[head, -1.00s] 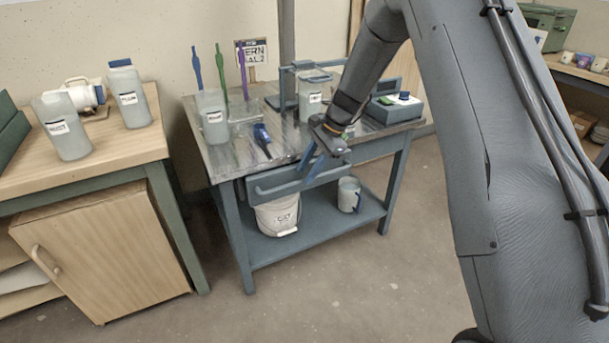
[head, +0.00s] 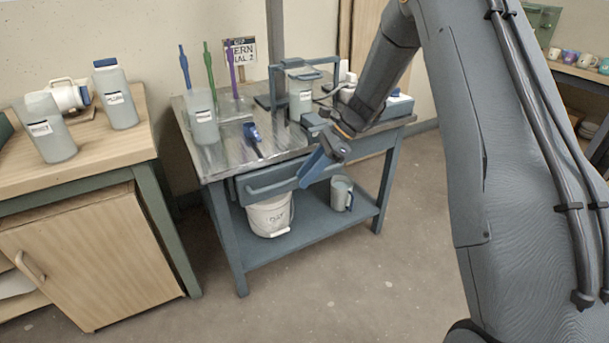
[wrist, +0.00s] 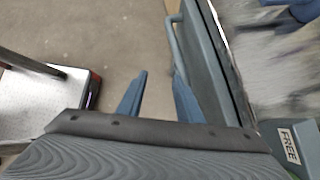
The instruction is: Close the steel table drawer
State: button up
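The steel table (head: 215,165) stands in the middle of the head view. Its grey-blue drawer front (head: 240,189) has a long bar handle (head: 272,189) and seems to stand a little out from the table edge. The drawer front also shows in the wrist view (wrist: 207,70), with its handle (wrist: 174,45) beyond my fingertips. My gripper (head: 308,174) is by the right end of the drawer front. In the wrist view my gripper (wrist: 160,82) is open and empty, its fingers apart, the right one close to the drawer front. I cannot tell whether it touches.
A labelled container (head: 204,118), a blue-handled brush (head: 252,134) and a tall jug (head: 301,95) stand or lie on the tabletop. A white bucket (head: 268,216) and a mug (head: 341,195) are on the lower shelf. A wooden cabinet (head: 95,255) stands left. The floor in front is clear.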

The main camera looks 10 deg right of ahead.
notch_tip(320, 180, down, 5)
jog(key=s+m+y+b, duration=0.25)
jog(key=m+y, duration=0.25)
jog(key=m, duration=0.3)
jog(key=w+d+f+m+t+y+b, duration=0.2)
jog(key=w+d+m+t+y+b, duration=0.25)
jog(key=d+m+t, duration=0.6)
jog(key=w+a+r+m+g, duration=0.1)
jog(key=w+a+m+g, duration=0.1)
jog(key=a, duration=0.8)
jog(key=shift+a+r+m+y, duration=0.25)
jog(key=shift+a+m+y, duration=0.1)
jog(key=shift+a+y, duration=0.1)
jog(key=shift+c, duration=0.4)
grip_shut()
jog(key=shift+w, duration=0.1)
